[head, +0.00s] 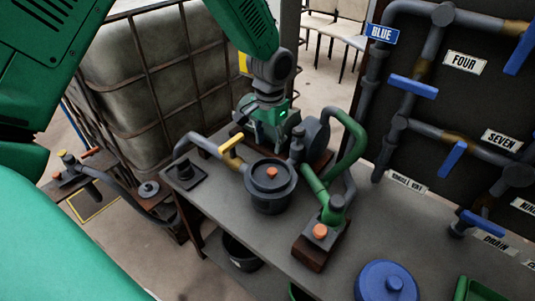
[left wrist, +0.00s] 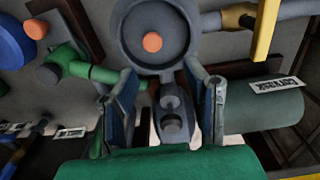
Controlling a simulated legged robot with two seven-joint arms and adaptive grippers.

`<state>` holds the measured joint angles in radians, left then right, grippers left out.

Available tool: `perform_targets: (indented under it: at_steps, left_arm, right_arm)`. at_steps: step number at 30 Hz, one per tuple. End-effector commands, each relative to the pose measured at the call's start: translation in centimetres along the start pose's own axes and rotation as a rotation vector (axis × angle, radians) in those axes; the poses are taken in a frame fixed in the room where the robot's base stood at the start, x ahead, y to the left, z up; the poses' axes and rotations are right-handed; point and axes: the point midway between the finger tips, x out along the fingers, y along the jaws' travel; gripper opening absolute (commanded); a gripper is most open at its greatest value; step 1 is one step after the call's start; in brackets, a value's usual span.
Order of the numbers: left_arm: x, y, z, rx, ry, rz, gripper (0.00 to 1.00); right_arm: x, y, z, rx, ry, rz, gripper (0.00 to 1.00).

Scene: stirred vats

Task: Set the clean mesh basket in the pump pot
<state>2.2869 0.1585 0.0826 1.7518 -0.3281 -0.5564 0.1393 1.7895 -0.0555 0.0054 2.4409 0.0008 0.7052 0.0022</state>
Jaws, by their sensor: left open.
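The pump pot (head: 270,190) is a dark round pot on the grey bench, with an orange knob in the middle of its top. It also shows at the top of the left wrist view (left wrist: 152,18). Pipes run to it from both sides. My left gripper (head: 267,128) is behind the pot in the head view, over the pump parts. In the left wrist view the left gripper (left wrist: 166,84) has its fingers apart, with a grey fitting (left wrist: 171,118) seen between them and nothing held. I cannot make out a mesh basket. My right gripper is not in view.
A green pipe (head: 313,183) and an orange-knobbed block (head: 320,232) stand right of the pot. A yellow handle (head: 232,144) is on its left. A blue lid (head: 387,283) sits at the front right. A dark bucket (head: 240,255) is below the bench. Blue-handled pipes line the right panel.

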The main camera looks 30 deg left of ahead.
Motion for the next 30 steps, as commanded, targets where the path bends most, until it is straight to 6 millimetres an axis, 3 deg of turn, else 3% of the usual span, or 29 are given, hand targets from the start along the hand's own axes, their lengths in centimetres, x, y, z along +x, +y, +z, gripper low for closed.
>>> perform_targets:
  at_steps: [3,8,11,13,17,21,25,27,30]
  left_arm:
    - [-1.1,0.2,0.0,0.002,0.0,-0.002,0.41]
    - [-1.1,-0.2,0.1,0.003,-0.001,0.003,0.41]
    - [0.7,0.3,1.1,0.007,-0.007,0.014,0.41]
    - [3.5,1.2,3.0,0.01,-0.011,0.033,0.41]
    - [10.1,3.7,8.7,0.008,-0.011,0.068,0.41]
    - [15.6,5.7,17.2,-0.011,-0.003,0.073,0.41]
    - [17.8,6.2,24.4,-0.024,0.016,0.043,0.41]
    - [18.0,6.1,27.1,-0.025,0.027,0.023,0.41]
    - [17.9,5.8,29.3,-0.025,0.039,0.002,0.41]
  right_arm:
    - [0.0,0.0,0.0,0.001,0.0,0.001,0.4]
    - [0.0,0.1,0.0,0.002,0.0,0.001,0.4]
    - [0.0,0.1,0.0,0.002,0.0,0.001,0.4]
    - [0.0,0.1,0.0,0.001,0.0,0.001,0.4]
    - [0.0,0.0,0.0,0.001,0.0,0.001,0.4]
    - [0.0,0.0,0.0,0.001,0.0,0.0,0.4]
    - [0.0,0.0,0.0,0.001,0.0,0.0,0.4]
    - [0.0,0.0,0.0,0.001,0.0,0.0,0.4]
    - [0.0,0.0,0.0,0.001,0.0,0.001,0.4]
